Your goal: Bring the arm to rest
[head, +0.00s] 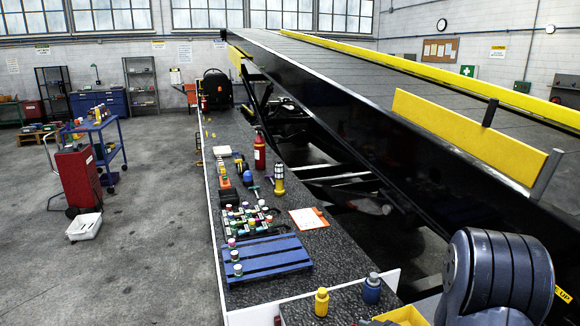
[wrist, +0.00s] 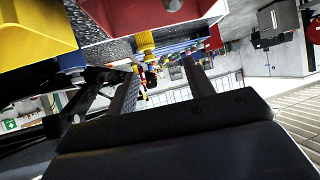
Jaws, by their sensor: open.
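My gripper (wrist: 163,72) shows only in the wrist view. Its two dark fingers stand apart with nothing between them, so it is open and empty. The wrist picture is tilted, with the workbench scene upside down beyond the fingers. In the head view, a grey, ribbed, rounded part of my arm (head: 500,268) fills the lower right corner. The gripper itself is outside the head view.
A long dark counter (head: 265,190) carries a blue slatted pallet (head: 270,262), several jars, a red extinguisher (head: 259,150) and an orange-edged sheet (head: 308,218). A yellow bin (head: 405,315) is beside my arm. The black belt loader (head: 400,130) slopes behind. Open floor lies left.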

